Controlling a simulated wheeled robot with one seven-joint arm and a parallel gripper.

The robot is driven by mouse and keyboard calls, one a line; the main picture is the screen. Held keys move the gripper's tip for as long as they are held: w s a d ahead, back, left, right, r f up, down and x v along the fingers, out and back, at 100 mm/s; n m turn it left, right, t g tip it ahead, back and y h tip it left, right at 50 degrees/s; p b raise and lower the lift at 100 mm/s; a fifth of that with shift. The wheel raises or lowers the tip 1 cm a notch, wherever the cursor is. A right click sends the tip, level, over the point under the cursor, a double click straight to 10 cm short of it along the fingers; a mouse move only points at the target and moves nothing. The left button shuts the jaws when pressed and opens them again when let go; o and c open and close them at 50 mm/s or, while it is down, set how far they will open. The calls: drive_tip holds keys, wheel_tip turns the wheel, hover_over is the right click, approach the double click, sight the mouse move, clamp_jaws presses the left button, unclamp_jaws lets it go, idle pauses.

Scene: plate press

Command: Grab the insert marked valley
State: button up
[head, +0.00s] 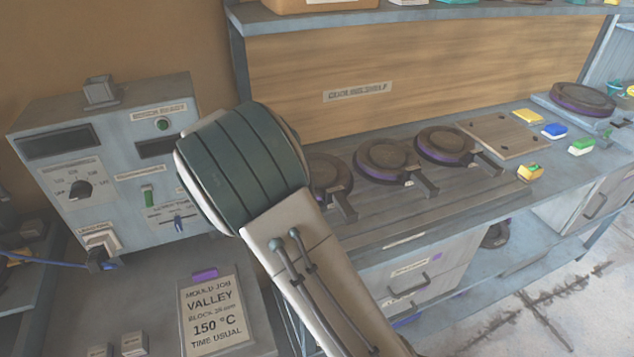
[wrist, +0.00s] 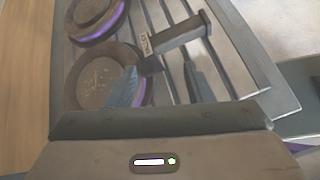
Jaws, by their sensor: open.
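Three round brown inserts with handles lie on the slatted rack in the head view: a left one (head: 330,174), a middle one (head: 381,157) and a right one (head: 445,142). My gripper (wrist: 162,82) is open and empty in the wrist view. Its fingers point at the near insert (wrist: 98,80), which has a purple edge. The left finger overlaps this disc; the right finger is over the slats below its handle (wrist: 182,34). A small label (wrist: 146,42) sits near the handle's base, too blurred to read surely. In the head view my arm hides the gripper.
A job card (head: 211,314) reads VALLEY, 150 °C. A control box (head: 110,165) stands left. Another insert (wrist: 95,15) lies close beyond the near one. A wooden board (head: 503,138), coloured blocks and another round plate (head: 582,98) are on the right.

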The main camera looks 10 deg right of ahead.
sight(324, 196)
drive_tip(key=w+d+f, duration=0.1)
drive_tip(key=d+f, duration=0.3)
drive_tip(key=w+d+f, duration=0.1)
drive_tip(key=f, duration=0.1)
drive_tip(key=shift+w+d+f, duration=0.2)
drive_tip(key=shift+w+d, duration=0.1)
drive_tip(key=shift+d, duration=0.1)
drive_tip(key=shift+c, duration=0.4)
clamp_jaws()
drive_tip(key=shift+r, duration=0.1)
idle(0.9)
